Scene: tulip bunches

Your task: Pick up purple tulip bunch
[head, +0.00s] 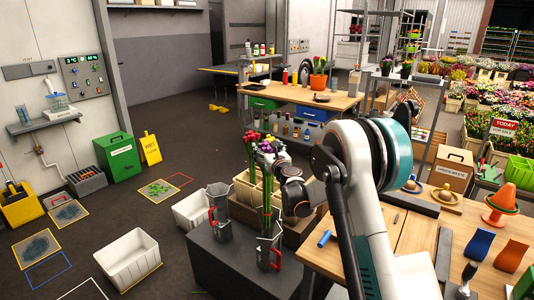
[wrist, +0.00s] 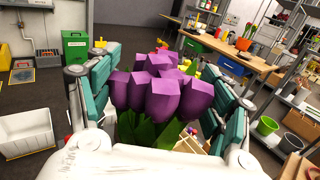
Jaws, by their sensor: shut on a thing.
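The purple tulip bunch (wrist: 158,92) fills the middle of the wrist view, with green leaves below the blooms. My gripper (wrist: 160,105) has its teal-padded fingers on both sides of the bunch and is shut on it. In the head view my gripper (head: 272,160) is at the tops of a bunch of long green stems (head: 265,198). These stems run down towards a grey metal jug with a red handle (head: 268,252) on a dark block. My gripper hides most of the blooms there, and I cannot tell whether the stem ends are inside the jug.
Another metal jug (head: 217,212) stands behind left on the dark block (head: 225,262). Beige boxes (head: 246,190) are close behind the stems. A wooden workbench (head: 330,262) is at right. White bins (head: 130,258) stand on the floor at left, with open floor around them.

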